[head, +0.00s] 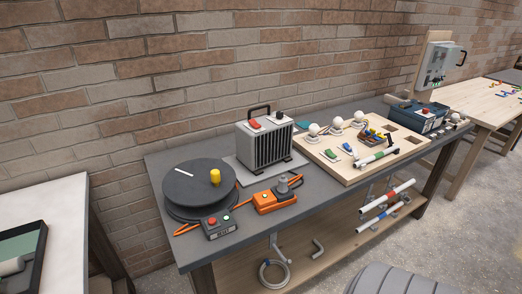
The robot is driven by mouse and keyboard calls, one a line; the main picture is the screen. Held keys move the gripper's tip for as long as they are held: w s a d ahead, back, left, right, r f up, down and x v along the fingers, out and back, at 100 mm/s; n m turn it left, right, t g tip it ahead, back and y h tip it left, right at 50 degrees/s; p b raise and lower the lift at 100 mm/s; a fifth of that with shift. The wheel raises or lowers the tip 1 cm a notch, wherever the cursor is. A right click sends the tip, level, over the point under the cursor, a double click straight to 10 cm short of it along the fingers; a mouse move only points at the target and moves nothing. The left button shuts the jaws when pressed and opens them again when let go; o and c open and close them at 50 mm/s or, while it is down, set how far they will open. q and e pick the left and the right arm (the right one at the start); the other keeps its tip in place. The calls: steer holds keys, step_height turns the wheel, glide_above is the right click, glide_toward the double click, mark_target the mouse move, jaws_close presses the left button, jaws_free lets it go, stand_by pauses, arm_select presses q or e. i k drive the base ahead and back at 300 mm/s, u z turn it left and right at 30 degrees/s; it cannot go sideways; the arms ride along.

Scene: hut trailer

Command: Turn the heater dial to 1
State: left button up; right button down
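The heater (267,139) is a grey box with a dark front grille and a black carry handle. It stands on a light plate on the grey workbench, in the middle of the head view. On its top are a red switch (254,124) and a small black dial (278,115). The dial is too small for me to read its setting or any numbers. Neither of my grippers is in view.
Left of the heater is a dark round turntable (190,189) with a yellow peg. In front are a control box (218,225) and an orange tool (275,197). Right is a wooden board (330,165) with bulbs and switches. A brick wall stands behind the bench.

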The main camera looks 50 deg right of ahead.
mark_target(279, 114)
steer(key=z, duration=1.1)
steer(key=i, duration=0.1)
steer(key=z, duration=0.55)
